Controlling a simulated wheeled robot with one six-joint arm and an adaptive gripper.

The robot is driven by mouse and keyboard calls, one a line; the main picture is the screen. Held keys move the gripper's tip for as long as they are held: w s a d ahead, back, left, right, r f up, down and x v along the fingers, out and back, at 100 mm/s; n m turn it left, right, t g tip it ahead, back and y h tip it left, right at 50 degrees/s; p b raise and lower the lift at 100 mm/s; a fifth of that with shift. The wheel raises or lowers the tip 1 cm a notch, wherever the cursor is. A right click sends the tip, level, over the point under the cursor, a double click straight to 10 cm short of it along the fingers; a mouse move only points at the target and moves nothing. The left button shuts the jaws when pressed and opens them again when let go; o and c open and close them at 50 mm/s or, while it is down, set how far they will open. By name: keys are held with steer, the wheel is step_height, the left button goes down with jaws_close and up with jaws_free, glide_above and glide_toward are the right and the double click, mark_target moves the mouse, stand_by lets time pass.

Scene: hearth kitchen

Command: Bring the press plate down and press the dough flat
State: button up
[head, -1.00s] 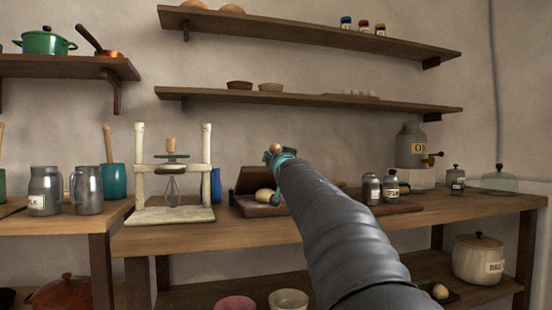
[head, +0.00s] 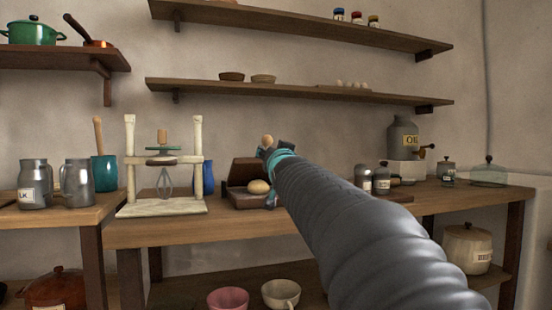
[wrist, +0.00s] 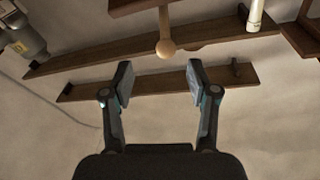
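The press (head: 245,200) is a dark wooden box-like base on the long counter. Its dark press plate (head: 245,170) stands raised and tilted up at the back. A pale round dough ball (head: 258,187) lies on the base, not under pressure. A light wooden knob (head: 267,141) shows at my gripper (head: 276,151). In the wrist view, the knob (wrist: 166,48) sits on a thin rod and lies between and slightly beyond the fingertips of my gripper (wrist: 158,80). The fingers are apart, with no visible contact with the knob.
A white-framed stand with a whisk (head: 163,180) is left of the press. Metal jars (head: 381,180) stand to its right, near the oil can (head: 403,140). A shelf (head: 300,93) runs along the wall above.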

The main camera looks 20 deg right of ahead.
steer(key=shift+v, duration=1.4)
steer(key=shift+f, duration=0.15)
steer(key=f+g, duration=0.1)
steer(key=f, duration=0.4)
steer(key=s+f+g+y, duration=0.1)
steer(key=f+g, duration=0.1)
steer(key=f, duration=0.3)
steer(key=f+n+g, duration=0.1)
steer(key=f+g, duration=0.1)
steer(key=f, duration=0.2)
steer(key=shift+s+a+f, duration=0.2)
steer(key=shift+s+f, duration=0.15)
steer(key=shift+f, duration=0.05)
steer(key=s+a+f+n+g+y+p, duration=0.25)
steer(key=s+a+f+g, duration=0.2)
steer(key=s+f, duration=0.6)
steer(key=s+a+f+n+g+y+p, duration=0.1)
steer(key=s+a+f+g+p, duration=0.25)
steer(key=s+a+f, duration=0.65)
steer(key=s+r+n+p, duration=0.1)
steer(key=s+r+p, duration=0.2)
steer(key=s, duration=0.7)
steer(key=shift+r, duration=0.2)
